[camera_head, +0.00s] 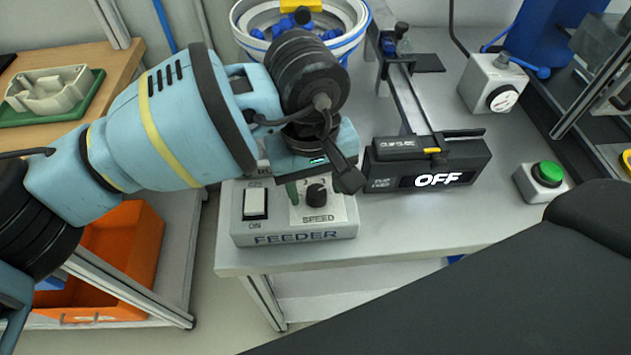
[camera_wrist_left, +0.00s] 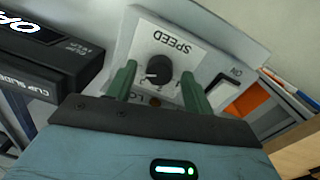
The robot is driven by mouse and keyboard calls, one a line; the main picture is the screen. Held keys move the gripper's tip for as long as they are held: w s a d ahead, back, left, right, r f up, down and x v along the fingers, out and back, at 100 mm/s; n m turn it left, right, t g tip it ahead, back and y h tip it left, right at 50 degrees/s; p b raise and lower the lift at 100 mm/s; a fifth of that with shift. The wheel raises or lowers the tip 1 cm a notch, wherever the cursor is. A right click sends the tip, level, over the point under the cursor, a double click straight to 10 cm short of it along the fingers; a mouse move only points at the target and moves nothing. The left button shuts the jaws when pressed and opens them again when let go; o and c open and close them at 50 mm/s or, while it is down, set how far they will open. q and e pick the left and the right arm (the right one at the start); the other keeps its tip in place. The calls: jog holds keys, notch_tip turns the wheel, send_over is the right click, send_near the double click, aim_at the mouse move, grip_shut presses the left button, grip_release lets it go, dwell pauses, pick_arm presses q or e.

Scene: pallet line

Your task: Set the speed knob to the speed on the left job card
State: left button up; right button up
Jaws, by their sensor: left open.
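The black speed knob (camera_head: 317,193) sits on a white plate marked SPEED on the grey feeder box (camera_head: 295,237). My left gripper (camera_head: 313,186) is open over the knob. In the left wrist view the knob (camera_wrist_left: 159,69) shows between the two green fingers (camera_wrist_left: 158,84), with a gap on each side. A small pale mark shows on the knob's edge, and scale figures around it are partly hidden; I cannot read the setting. No job card can be made out. My right gripper is not in view.
A white ON rocker switch (camera_head: 255,203) is left of the knob. A black cup slide unit (camera_head: 427,163) reading OFF stands close on the right. A green button box (camera_head: 546,175) is further right. The table's front edge lies just before the feeder box.

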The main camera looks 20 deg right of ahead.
pick_arm(q)
jog(key=shift+f, duration=0.25)
jog(key=c, duration=1)
